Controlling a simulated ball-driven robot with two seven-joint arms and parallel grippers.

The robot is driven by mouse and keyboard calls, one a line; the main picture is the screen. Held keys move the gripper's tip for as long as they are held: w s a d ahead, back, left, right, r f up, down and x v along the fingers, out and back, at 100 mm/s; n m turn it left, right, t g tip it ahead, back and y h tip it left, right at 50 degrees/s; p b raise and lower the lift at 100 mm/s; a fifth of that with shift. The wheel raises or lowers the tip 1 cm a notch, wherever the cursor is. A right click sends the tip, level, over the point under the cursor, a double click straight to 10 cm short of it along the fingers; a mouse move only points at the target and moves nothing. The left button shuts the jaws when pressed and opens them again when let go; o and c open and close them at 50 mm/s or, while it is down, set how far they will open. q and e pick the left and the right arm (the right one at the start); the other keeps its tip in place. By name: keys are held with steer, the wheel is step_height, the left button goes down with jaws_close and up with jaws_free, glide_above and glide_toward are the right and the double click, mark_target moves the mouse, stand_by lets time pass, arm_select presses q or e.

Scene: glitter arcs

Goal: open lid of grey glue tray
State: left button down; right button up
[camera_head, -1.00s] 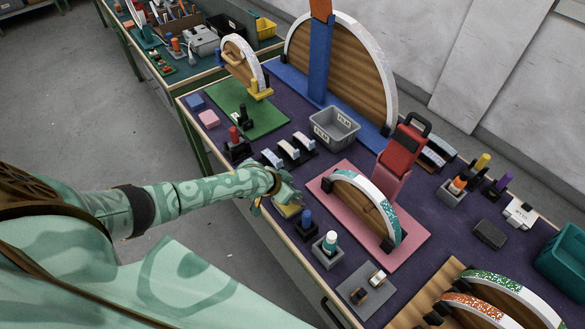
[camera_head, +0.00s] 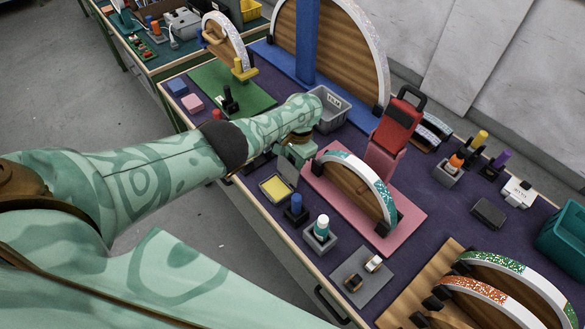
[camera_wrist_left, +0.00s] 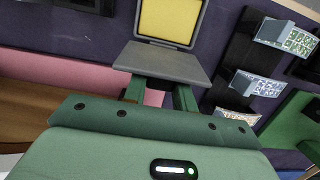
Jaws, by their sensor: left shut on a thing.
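The grey glue tray (camera_head: 272,196) sits near the front edge of the table, its yellow inside (camera_head: 276,187) uncovered. Its grey lid (camera_head: 287,167) stands raised at the tray's far side. My left gripper (camera_head: 290,155) is behind the raised lid and shut on it. In the left wrist view, the fingers (camera_wrist_left: 160,84) meet the lid (camera_wrist_left: 162,62) at its near edge. Beyond it the yellow inside of the tray (camera_wrist_left: 170,20) shows, with a grey rim around it. My right gripper is not in view.
A pink board (camera_head: 405,235) with a wood arch stands right of the tray. A blue-topped holder (camera_head: 296,206) and a white-and-green bottle (camera_head: 322,228) stand close by on the near side. A grey bin (camera_head: 328,108) is behind my left wrist.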

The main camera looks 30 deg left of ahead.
arm_select(q)
steer(key=shift+w+d+f+g+b, duration=0.15)
steer(key=shift+f+g+b, duration=0.1)
steer(key=shift+g+b, duration=0.4)
steer(key=c, duration=1.1)
jaws_free()
steer(key=shift+w, duration=0.1)
steer(key=shift+r, duration=0.1)
steer(key=p+v, duration=0.2)
steer(key=v, duration=0.6)
steer(key=p+v, duration=0.2)
steer(key=v, duration=0.6)
steer(key=shift+d+p, duration=0.25)
steer(key=shift+p, duration=0.15)
